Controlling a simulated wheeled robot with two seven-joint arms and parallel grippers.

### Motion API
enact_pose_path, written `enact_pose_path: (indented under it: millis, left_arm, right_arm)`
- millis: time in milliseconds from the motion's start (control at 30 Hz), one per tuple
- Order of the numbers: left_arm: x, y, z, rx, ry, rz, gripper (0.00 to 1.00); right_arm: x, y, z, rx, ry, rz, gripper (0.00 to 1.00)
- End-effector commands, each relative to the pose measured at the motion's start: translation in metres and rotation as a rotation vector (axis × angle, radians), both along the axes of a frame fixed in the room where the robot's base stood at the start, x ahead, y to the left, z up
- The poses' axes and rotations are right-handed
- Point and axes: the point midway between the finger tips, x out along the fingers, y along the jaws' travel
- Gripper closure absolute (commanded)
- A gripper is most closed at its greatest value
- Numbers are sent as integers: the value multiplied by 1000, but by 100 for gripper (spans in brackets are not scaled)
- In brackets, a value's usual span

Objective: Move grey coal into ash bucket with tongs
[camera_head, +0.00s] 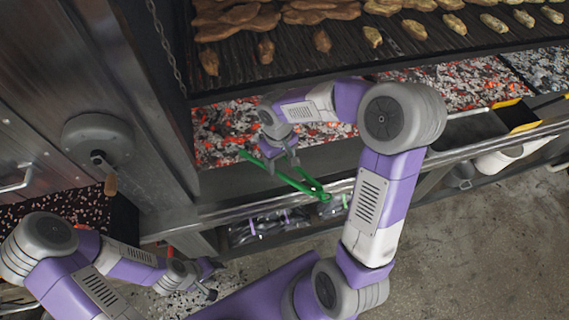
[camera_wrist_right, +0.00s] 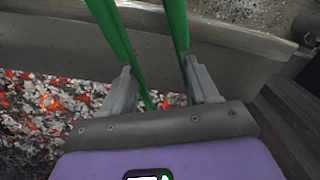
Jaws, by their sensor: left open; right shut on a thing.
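My right gripper (camera_head: 281,160) is shut on the green tongs (camera_head: 300,183), above the front edge of the grill. In the right wrist view, the tongs' two green arms (camera_wrist_right: 112,35) run between the gripper's fingers (camera_wrist_right: 160,82). I cannot tell whether anything is between the tongs' tips. The coal bed (camera_head: 222,128) holds grey and glowing red pieces mixed together; it also shows in the right wrist view (camera_wrist_right: 40,120). No single grey coal stands out. My left gripper (camera_head: 209,280) is open and empty, low at the lower left. I cannot clearly identify the ash bucket.
Food lies on the dark grate (camera_head: 285,72) above the coals. A metal front rail (camera_head: 235,213) runs below the bed, with wrapped packets (camera_head: 268,226) on a shelf beneath. A chain (camera_head: 166,45) hangs at the left. The concrete floor (camera_head: 480,250) is open at lower right.

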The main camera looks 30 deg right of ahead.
Motion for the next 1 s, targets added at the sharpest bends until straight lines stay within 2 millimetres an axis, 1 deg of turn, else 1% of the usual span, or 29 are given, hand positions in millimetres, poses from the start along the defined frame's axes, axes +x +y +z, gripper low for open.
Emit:
enact_pose_path:
  millis: [333,1000]
  left_arm:
    - [0,0,3,0,0,0,57]
    - [0,0,4,0,0,0,57]
  right_arm:
    - [23,3,-1,0,0,1,49]
    - [31,6,-2,0,-1,1,49]
